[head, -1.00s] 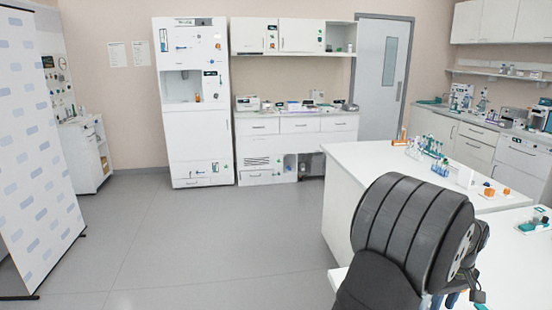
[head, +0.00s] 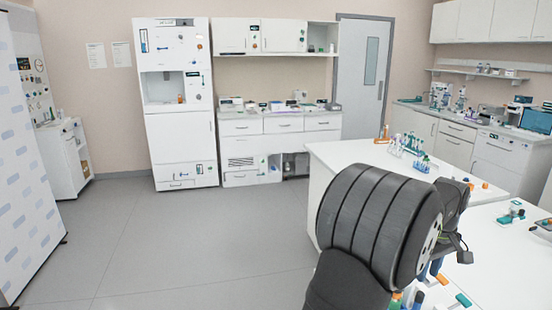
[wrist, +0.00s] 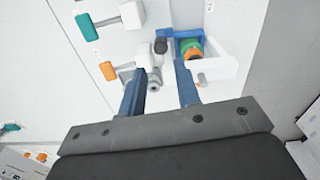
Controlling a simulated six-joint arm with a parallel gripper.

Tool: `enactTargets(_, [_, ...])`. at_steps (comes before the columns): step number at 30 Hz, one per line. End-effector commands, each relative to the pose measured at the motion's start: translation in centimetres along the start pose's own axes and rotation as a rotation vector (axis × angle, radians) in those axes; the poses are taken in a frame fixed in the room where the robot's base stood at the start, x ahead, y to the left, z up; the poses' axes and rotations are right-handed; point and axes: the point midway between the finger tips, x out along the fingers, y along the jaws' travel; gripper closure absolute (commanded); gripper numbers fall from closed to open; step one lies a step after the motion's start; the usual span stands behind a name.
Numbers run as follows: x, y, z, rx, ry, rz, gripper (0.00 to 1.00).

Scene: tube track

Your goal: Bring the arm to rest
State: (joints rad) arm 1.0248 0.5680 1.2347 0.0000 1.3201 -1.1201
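My arm (head: 375,225) is folded in front of the head camera at the lower right, over the near bench. My gripper (wrist: 158,68) shows in the wrist view as two blue fingers set apart. The gap between them looks empty of anything held. A grey and white fitting (wrist: 153,80) shows in line with the gap, on or near the white surface below. The height of the fingers above it is hard to tell. In the head view the fingers are mostly hidden behind my arm.
A blue and white holder with a green and orange part (wrist: 190,48) lies by the right finger. Teal (wrist: 88,27) and orange (wrist: 107,70) handled pieces lie to the left. The white island bench (head: 335,160) bears tube racks (head: 408,144). The grey floor (head: 200,250) at left is clear.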

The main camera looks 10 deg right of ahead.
Motion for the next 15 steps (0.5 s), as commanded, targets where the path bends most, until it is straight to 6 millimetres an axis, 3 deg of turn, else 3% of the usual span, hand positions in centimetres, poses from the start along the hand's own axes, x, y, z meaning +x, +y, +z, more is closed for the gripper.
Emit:
enactTargets(9, [1.1,-0.3,-6.1,-0.057,0.007,0.009,0.70])
enactTargets(15, [2.8,-0.6,-7.8,-0.006,0.002,-0.001,0.70])
